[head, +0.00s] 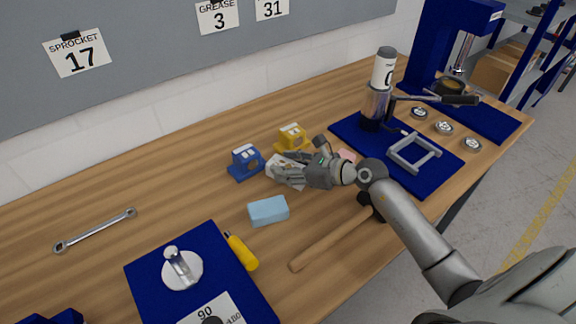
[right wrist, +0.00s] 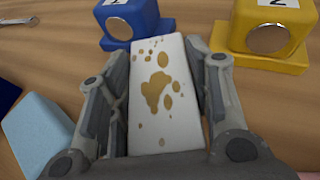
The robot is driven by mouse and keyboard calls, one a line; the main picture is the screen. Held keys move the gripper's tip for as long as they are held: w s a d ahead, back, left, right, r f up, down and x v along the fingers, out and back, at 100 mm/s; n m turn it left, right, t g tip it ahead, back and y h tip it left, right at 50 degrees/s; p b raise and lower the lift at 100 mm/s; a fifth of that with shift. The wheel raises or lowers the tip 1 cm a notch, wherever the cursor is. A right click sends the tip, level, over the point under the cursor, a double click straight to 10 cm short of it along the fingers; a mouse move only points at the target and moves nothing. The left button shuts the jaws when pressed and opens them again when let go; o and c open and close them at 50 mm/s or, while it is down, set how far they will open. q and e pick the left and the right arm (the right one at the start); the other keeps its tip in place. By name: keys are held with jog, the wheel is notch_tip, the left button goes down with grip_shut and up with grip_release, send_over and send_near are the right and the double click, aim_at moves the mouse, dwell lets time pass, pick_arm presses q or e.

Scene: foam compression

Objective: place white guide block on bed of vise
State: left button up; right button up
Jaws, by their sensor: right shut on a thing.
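The white guide block (right wrist: 158,95) has brown spots and lies between the two fingers of my right gripper (right wrist: 160,85) in the right wrist view. The gripper (head: 284,172) is shut on it. In the head view the fingers partly hide the block, low over the wooden table beside a blue block and a yellow block. Whether the block touches the table I cannot tell. I cannot clearly make out a vise; a blue press-like machine (head: 432,42) stands at the far right. My left gripper is not in view.
The blue block (head: 246,160) and yellow block (head: 292,138) stand close by. A light blue foam piece (head: 268,210), a hammer (head: 335,240) and a yellow-handled tool (head: 241,252) lie nearer. A blue mat (head: 145,277) holds a round metal piece. The left table is mostly clear around a wrench (head: 95,231).

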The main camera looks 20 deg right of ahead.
jog(key=o, duration=0.7)
jog(key=shift+f, duration=0.15)
jog(key=o, duration=0.5)
jog(key=shift+c, duration=0.2)
